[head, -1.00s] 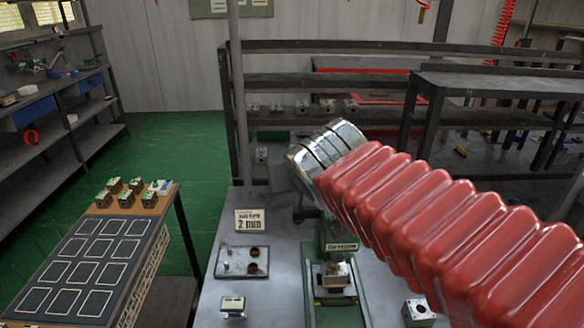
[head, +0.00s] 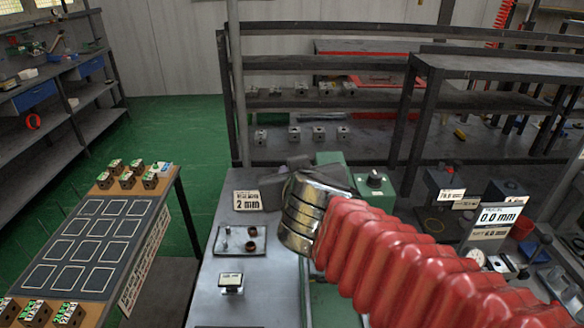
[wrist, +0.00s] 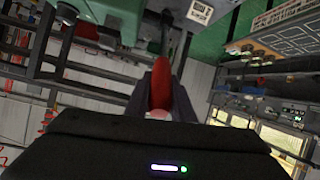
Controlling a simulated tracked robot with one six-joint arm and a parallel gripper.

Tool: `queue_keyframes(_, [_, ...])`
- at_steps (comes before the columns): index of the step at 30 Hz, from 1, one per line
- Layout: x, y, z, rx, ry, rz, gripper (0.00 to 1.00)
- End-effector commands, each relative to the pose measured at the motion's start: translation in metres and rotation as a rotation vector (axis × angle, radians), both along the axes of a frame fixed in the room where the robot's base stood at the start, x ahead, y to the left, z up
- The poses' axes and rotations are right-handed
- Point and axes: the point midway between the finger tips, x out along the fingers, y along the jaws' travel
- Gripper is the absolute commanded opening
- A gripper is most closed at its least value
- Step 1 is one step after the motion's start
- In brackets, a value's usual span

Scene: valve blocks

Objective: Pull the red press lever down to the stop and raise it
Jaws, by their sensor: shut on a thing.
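The red lever grip (wrist: 160,88) stands between the two dark fingers of my gripper (wrist: 162,76) in the wrist view, and the gripper is shut on it. The dark lever shaft (wrist: 166,38) runs up from the grip toward a green surface. In the head view the green press (head: 376,186) shows behind my arm's silver wrist and red bellows. These cover the lever and most of the press's lower part. A dark part just left of the press top may be my gripper, but its fingers cannot be made out there.
A small tray (head: 222,248) with rings and pins lies left of my arm, below a "2 mm" sign (head: 247,201). A "0.0 mm" display (head: 497,217) stands at the right. A board with outlined squares (head: 70,275) is at the left, and green floor lies behind it.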

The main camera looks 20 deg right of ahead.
Motion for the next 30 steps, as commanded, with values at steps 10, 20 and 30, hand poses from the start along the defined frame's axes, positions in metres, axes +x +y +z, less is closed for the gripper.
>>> queue_keyframes(10, [-0.0033, -0.0049, -0.0036, -0.004, -0.016, -0.015, 0.0])
queue_keyframes(20, [-0.0034, -0.0053, -0.0035, -0.004, -0.016, -0.017, 0.0])
queue_keyframes(30, [-0.0031, -0.0056, -0.003, -0.005, -0.017, -0.018, 0.4])
